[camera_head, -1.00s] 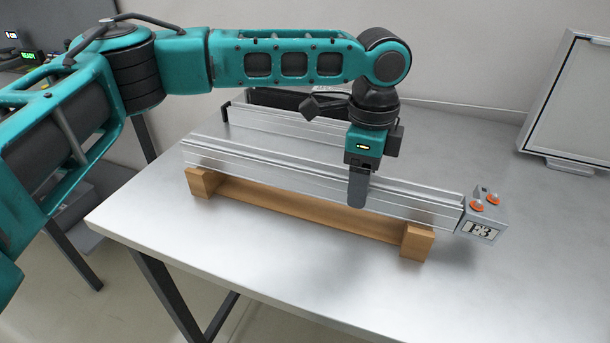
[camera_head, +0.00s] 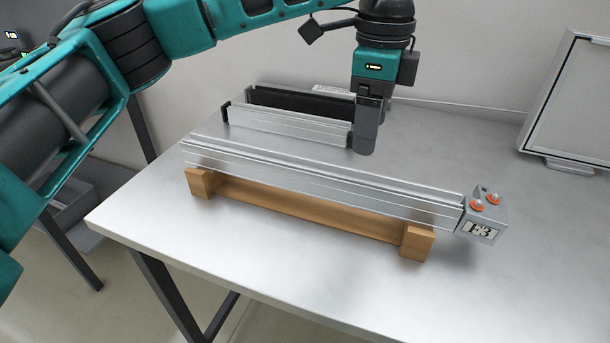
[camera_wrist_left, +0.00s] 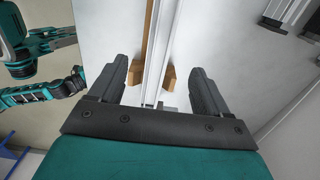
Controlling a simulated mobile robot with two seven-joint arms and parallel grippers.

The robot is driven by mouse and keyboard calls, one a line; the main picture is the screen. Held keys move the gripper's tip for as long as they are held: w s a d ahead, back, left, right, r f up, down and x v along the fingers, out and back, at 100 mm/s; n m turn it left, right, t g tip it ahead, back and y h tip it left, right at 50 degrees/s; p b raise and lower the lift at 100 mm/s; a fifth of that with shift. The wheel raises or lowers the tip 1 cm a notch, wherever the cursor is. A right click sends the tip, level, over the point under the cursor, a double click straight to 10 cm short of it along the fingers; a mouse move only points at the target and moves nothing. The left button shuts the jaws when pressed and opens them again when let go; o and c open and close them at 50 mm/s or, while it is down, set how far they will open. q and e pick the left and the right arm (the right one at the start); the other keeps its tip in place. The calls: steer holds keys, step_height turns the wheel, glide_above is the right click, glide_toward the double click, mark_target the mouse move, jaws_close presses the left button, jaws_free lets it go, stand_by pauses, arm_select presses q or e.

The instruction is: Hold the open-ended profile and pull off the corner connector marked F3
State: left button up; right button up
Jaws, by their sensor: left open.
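The silver profile (camera_head: 310,180) lies along a wooden stand (camera_head: 310,213). Its left end is bare. The grey corner connector (camera_head: 484,219) sits on its right end, with two orange-ringed screws on top and a label ending in 3; the first character is hard to read. My left gripper (camera_head: 368,138) is open and empty above and behind the profile, pointing down. In the left wrist view its fingers (camera_wrist_left: 160,85) are apart, with the profile (camera_wrist_left: 155,45) showing between them.
Behind the profile stand other aluminium and black profiles (camera_head: 290,121). A framed panel (camera_head: 575,105) stands at the right back. The steel table (camera_head: 300,270) is clear in front and to the right of the connector.

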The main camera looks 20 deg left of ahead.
arm_select(q)
steer(key=shift+r, duration=0.7)
steer(key=shift+c, duration=0.4)
steer(key=w+d+r+m+t+h, duration=0.1)
steer(key=w+d+r+t+h, duration=0.1)
steer(key=w+d+r+t, duration=0.45)
steer(key=w+d+r+m+t+h, duration=0.1)
steer(key=w+r+m+t+h, duration=0.2)
steer(key=w+t, duration=0.5)
steer(key=w+d+r+m+h, duration=0.1)
steer(key=d+r+m+h, duration=0.35)
steer(key=r, duration=0.35)
steer(key=s+d+r+m+g+h, duration=0.3)
steer(key=s+d+m+g+h, duration=0.4)
steer(key=m, duration=0.5)
steer(key=s+d+f+m+g+h, duration=0.1)
steer(key=s+f+m+g, duration=0.25)
steer(key=s+m, duration=0.2)
steer(key=m+g+y, duration=0.4)
steer(key=m+y, duration=0.6)
steer(key=y, duration=1.2)
glide_toward(308, 165)
steer(key=x, duration=1)
steer(key=shift+a+f, duration=0.15)
steer(key=shift+f, duration=0.15)
